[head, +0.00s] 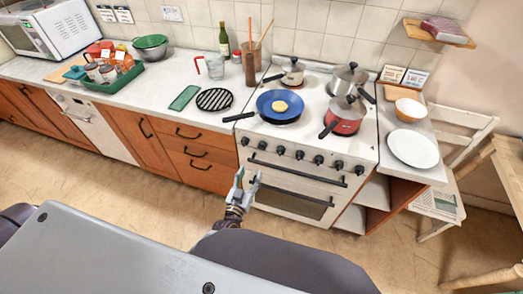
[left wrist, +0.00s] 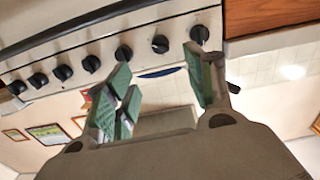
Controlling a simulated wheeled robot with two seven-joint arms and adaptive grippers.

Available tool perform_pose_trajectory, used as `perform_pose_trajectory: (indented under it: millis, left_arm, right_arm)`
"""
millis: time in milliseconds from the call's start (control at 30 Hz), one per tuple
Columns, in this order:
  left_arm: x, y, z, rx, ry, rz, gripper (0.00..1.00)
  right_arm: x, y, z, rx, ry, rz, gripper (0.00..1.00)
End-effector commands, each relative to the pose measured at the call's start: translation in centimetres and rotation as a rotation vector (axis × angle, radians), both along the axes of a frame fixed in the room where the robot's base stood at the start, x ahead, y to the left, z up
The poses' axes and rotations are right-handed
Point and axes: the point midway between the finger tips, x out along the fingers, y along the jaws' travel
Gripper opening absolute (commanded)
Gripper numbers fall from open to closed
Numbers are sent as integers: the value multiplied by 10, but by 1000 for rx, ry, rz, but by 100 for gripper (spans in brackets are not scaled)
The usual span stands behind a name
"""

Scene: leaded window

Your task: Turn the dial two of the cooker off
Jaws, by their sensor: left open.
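The white cooker (head: 300,180) stands against the wall with a row of several black dials along its front panel. The second dial from the left (head: 262,145) is one of these; in the left wrist view, where the picture is upside down, it looks to be the second from the right (left wrist: 160,44). My left gripper (head: 248,181) is open and empty, in front of the oven door and below the left dials. In the left wrist view its green-padded fingers (left wrist: 160,72) are spread either side of that dial, apparently not touching it. My right gripper is not in view.
A blue pan (head: 267,108), a red pot (head: 345,118) and other pots stand on the cooker top. The pan's handle sticks out left. An oven handle bar (head: 295,170) runs below the dials. Floor (head: 180,208) is clear to the left of my gripper.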

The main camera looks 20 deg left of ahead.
Motion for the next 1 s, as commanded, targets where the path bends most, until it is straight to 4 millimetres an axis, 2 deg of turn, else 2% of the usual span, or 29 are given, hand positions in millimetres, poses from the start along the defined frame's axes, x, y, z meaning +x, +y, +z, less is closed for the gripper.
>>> perform_pose_trajectory:
  millis: [167, 600, 1000]
  left_arm:
    - [0, 0, 0, 38, -2, 0, 54]
    - [2, 0, 0, 39, -1, 0, 54]
    - [25, -1, 0, 39, -1, -1, 54]
  right_arm:
    - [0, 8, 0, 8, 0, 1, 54]
    - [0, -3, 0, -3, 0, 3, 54]
    - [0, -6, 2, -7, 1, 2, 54]
